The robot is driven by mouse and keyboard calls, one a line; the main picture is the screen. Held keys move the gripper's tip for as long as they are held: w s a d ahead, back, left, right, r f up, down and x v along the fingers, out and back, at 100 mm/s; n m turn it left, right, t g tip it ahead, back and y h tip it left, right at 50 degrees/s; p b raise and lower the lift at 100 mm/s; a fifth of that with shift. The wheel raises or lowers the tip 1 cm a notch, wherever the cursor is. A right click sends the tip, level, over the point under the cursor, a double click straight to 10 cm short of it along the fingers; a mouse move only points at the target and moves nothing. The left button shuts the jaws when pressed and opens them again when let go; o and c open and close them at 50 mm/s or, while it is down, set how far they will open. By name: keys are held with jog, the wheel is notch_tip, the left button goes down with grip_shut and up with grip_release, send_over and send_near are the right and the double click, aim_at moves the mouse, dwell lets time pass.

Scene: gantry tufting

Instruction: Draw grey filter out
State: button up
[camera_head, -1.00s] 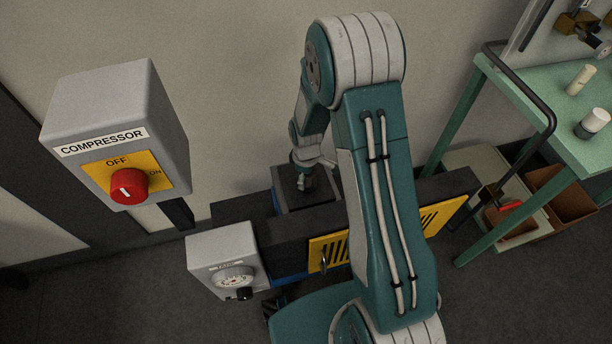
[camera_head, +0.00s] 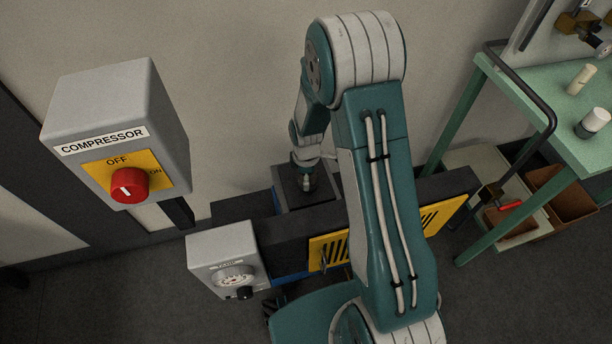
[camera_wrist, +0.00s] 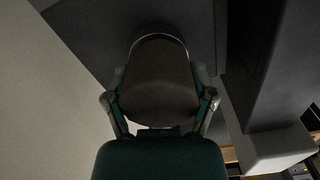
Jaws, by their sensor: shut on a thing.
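The grey filter (camera_wrist: 158,82) shows in the wrist view as a dark grey-brown rounded body. It stands at the dark grey housing (camera_wrist: 90,28); how deep it sits in it I cannot tell. My gripper (camera_wrist: 160,72) has one finger on each side of the filter and is shut on it. In the head view my gripper (camera_head: 307,180) points down at the top of the housing (camera_head: 290,203), behind the machine's long dark beam. The filter is too small and dark to make out there.
A compressor switch box (camera_head: 118,140) with a red knob hangs at left. A grey dial box (camera_head: 226,262) stands at the beam's left end. Yellow slotted panels (camera_head: 330,250) line the beam's front. A green table (camera_head: 560,125) with small containers stands at right.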

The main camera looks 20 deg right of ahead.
jog(key=shift+s+f, duration=0.15)
jog(key=shift+s, duration=0.05)
jog(key=c, duration=0.7)
jog(key=shift+o, duration=0.2)
jog(key=shift+w+r, duration=0.15)
jog(key=shift+r, duration=0.7)
jog(key=shift+r, duration=0.35)
jog(key=shift+r, duration=0.35)
jog(key=shift+r, duration=0.15)
